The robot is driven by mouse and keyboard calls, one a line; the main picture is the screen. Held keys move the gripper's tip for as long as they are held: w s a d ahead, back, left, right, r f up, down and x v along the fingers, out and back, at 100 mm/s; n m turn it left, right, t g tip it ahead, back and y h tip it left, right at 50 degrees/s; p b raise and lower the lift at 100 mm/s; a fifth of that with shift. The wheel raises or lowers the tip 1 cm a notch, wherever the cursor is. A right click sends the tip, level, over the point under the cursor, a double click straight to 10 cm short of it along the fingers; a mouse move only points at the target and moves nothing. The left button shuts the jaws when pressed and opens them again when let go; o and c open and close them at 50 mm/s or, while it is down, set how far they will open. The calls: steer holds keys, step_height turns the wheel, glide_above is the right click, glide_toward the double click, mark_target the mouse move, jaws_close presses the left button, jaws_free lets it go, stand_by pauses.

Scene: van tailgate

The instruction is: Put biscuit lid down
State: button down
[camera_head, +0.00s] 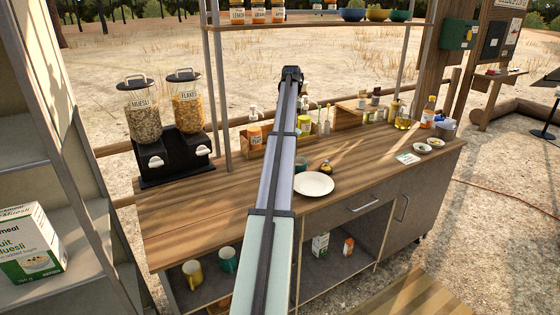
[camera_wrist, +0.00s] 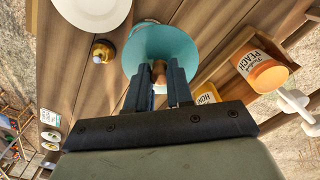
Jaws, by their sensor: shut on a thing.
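The biscuit lid, a round teal disc (camera_wrist: 139,52) with a small wooden knob (camera_wrist: 160,76), shows in the wrist view. My gripper (camera_wrist: 161,72) is shut on the knob, one dark finger on each side. The lid lies beyond the fingertips, over the wooden counter (camera_wrist: 72,75). Whether it touches anything beneath it, I cannot tell. In the head view my arm hides the gripper and most of this area. A small teal patch shows there beside the arm (camera_head: 301,163), and I cannot tell whether it is the lid.
A white plate (camera_head: 313,184) lies close by, with a small dark jar with a yellow part (camera_wrist: 102,50) near it. A wooden box holds an orange-lidded peach jar (camera_wrist: 267,74). Cereal dispensers (camera_head: 187,108) stand left. Bare counter lies left of my arm and right of the plate.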

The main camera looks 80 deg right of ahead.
steer(key=w+a+f, duration=0.1)
steer(key=w+f, duration=0.1)
steer(key=f, duration=0.2)
steer(key=w+a+f, duration=0.2)
steer(key=f, duration=0.3)
steer(key=w+a+f, duration=0.2)
steer(key=f, duration=0.3)
steer(key=shift+w+a, duration=0.1)
steer(key=shift+f, duration=2)
steer(key=c, duration=1)
jaws_free()
steer(key=shift+f, duration=0.1)
step_height(320, 180, up, 12)
steer(key=shift+r, duration=0.15)
